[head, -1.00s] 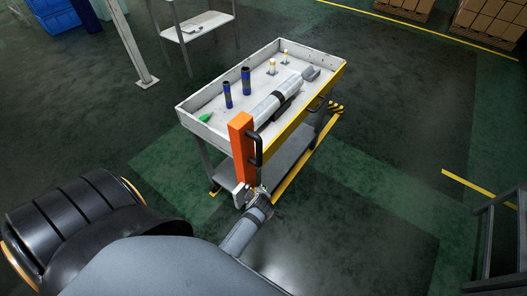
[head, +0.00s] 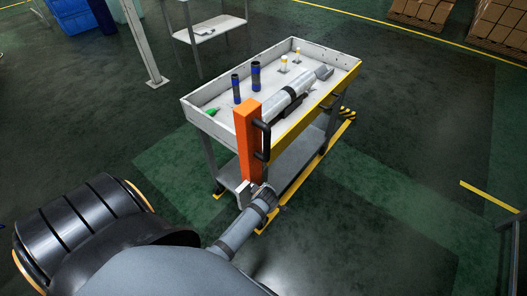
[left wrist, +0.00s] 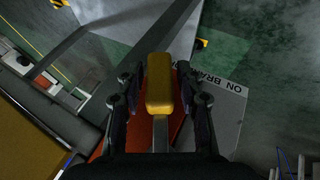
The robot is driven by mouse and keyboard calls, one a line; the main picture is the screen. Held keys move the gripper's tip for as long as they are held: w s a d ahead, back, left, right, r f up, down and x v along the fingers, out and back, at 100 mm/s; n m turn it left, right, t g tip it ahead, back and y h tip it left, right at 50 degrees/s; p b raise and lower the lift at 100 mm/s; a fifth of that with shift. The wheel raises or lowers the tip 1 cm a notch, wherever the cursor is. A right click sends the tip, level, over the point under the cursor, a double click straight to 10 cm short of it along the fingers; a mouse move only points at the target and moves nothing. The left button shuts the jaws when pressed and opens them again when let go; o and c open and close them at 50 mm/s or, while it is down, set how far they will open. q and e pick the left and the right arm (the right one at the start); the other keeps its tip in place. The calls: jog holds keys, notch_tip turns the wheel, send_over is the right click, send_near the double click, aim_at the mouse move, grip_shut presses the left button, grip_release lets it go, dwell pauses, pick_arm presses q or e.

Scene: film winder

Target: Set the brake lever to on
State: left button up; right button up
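The brake lever has a yellow grip (left wrist: 160,85) on a grey metal stem, at the middle of the left wrist view. My left gripper (left wrist: 160,70) has one finger on each side of this grip. A strip of orange shows between the grip and the right-hand finger, so the fingers look open around it. A pale plate (left wrist: 222,112) lettered "ON" and "BRAKE" lies behind the right-hand finger. In the head view my left gripper (head: 263,193) is at the foot of the orange post (head: 248,142) on the cart; the lever cannot be made out there. My right gripper is out of view.
The white cart tray (head: 215,127) holds a silver cylinder (head: 288,100), dark bottles (head: 256,76) and a green item (head: 210,111). Black handles (head: 264,140) stick out beside the post. A grey frame (head: 510,250) stands at the right edge. Open floor lies right of the cart.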

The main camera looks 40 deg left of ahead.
pick_arm(q)
grip_shut()
jog(key=s+g+p, duration=0.1)
jog(key=g+p, duration=0.1)
jog(key=p, duration=0.1)
jog(key=shift+s+a+m+g+y+p, duration=0.15)
jog(key=shift+s+m+g+p, duration=0.2)
jog(key=shift+s+g, duration=0.8)
jog(key=shift+s+m+g+y+p, duration=0.1)
jog(key=shift+s+m+g+p, duration=0.45)
jog(key=shift+g, duration=1.1)
jog(key=shift+s+a+m+g+y, duration=0.1)
jog(key=shift+s+m+g+y, duration=0.1)
jog(key=shift+s+g, duration=1.05)
jog(key=shift+w+g, duration=0.15)
jog(key=shift+g, duration=0.1)
